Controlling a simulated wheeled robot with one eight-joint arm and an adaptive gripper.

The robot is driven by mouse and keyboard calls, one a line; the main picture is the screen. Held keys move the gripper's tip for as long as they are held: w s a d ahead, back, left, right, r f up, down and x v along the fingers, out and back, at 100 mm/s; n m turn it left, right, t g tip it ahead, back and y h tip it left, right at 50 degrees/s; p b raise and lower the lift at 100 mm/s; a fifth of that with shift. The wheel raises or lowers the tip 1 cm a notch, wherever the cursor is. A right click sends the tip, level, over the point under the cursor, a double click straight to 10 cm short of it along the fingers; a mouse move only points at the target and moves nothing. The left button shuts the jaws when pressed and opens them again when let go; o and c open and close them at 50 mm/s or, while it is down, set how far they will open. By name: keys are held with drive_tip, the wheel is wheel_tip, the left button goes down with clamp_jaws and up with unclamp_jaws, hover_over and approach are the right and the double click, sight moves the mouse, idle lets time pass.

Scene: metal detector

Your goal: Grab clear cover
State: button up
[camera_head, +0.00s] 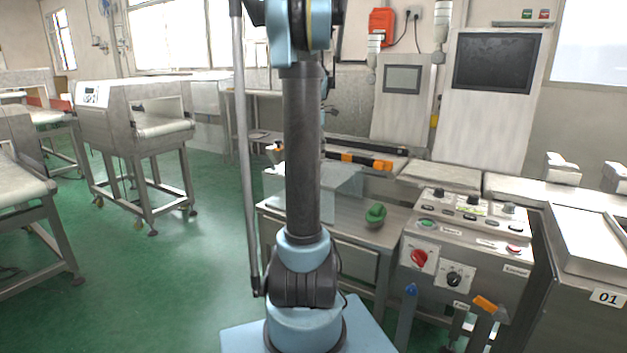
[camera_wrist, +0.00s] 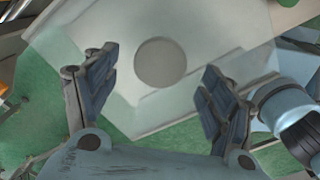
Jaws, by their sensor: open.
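The clear cover (camera_head: 343,178) shows in the head view as a see-through panel at the conveyor, partly hidden behind my arm. In the wrist view a pale, see-through panel (camera_wrist: 215,40), which looks like the cover, fills the upper middle. It has a round grey patch in its centre. My gripper (camera_wrist: 159,64) is open, its two dark fingers wide apart on either side of that patch. Nothing is held between them. I cannot tell how far the fingertips are from the panel. In the head view my gripper is not clearly visible behind my arm.
A green object (camera_head: 375,214) sits on the steel table (camera_head: 385,236). A control panel (camera_head: 468,225) with knobs and a red switch stands to the right. An orange and black bar (camera_head: 366,161) lies behind the cover. Open green floor (camera_head: 190,270) lies to the left.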

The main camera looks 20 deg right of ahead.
drive_tip(key=shift+w+d+f, duration=0.1)
drive_tip(key=shift+f, duration=2.05)
clamp_jaws()
